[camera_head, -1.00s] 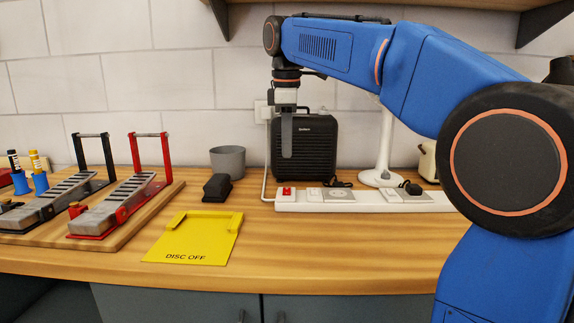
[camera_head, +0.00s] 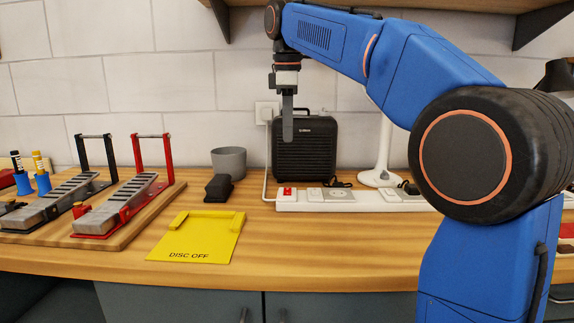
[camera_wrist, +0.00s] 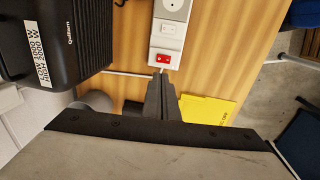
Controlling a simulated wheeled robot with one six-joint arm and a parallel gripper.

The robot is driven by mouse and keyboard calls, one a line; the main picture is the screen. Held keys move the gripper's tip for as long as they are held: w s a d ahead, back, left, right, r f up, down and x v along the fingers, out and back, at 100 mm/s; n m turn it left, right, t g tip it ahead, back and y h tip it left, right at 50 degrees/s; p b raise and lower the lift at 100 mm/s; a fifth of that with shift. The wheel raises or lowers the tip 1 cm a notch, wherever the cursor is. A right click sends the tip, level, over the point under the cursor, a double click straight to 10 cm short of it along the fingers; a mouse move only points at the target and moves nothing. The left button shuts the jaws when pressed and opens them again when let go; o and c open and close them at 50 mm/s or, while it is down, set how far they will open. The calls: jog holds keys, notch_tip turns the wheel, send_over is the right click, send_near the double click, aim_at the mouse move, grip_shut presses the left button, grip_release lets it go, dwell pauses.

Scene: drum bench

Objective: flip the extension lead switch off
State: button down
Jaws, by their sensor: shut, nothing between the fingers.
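The white extension lead (camera_head: 330,206) lies along the back of the wooden bench. Its red switch (camera_head: 287,191) is at the strip's left end. In the wrist view the red switch (camera_wrist: 163,59) sits just beyond my fingertips, on the end of the strip (camera_wrist: 168,35). My gripper (camera_head: 287,138) points straight down, shut and empty, above the red switch and in front of the black heater. In the wrist view the shut fingers (camera_wrist: 160,82) are seen from above. Which way the switch is tipped is too small to tell.
A black heater (camera_head: 305,160) stands behind the strip, with a white lamp stand (camera_head: 383,165) to its right. A grey cup (camera_head: 229,161), a black block (camera_head: 218,187) and a yellow "DISC OFF" plate (camera_head: 195,237) are to the left. Pedals on a board (camera_head: 150,215) fill the far left.

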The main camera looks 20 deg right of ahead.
aim_at(288, 189)
jog(key=shift+f, duration=0.1)
jog(key=f, duration=0.4)
jog(key=w+f, duration=0.1)
jog(key=f, duration=0.8)
jog(key=shift+w+d+f, duration=0.3)
